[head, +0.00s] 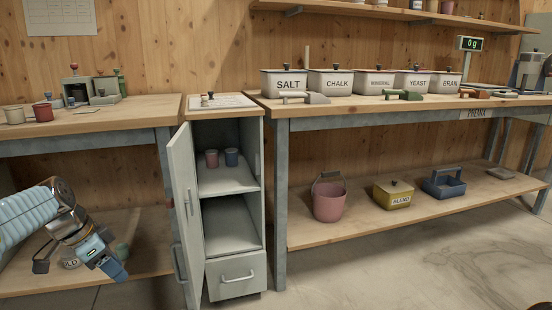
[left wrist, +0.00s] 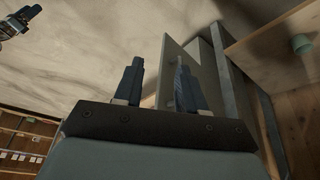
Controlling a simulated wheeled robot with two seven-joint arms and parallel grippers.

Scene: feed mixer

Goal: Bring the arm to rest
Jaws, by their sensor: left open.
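My left gripper (head: 80,265) is at the lower left of the head view, in front of the left bench's lower shelf. Its two dark blue fingers are apart with nothing between them. They also show open and empty in the left wrist view (left wrist: 158,82). The open door (head: 183,210) of the narrow cabinet stands to the right of the gripper, with a visible gap. A dark part, probably my right gripper (left wrist: 16,22), shows at the top left of the wrist view; its jaws are unclear. A small dark piece is cut off at the head view's lower right edge.
The cabinet (head: 257,165) holds a pink and a blue cup. The right bench (head: 350,105) carries labelled bins; a pink bucket (head: 328,200) stands below. The floor at front right is clear.

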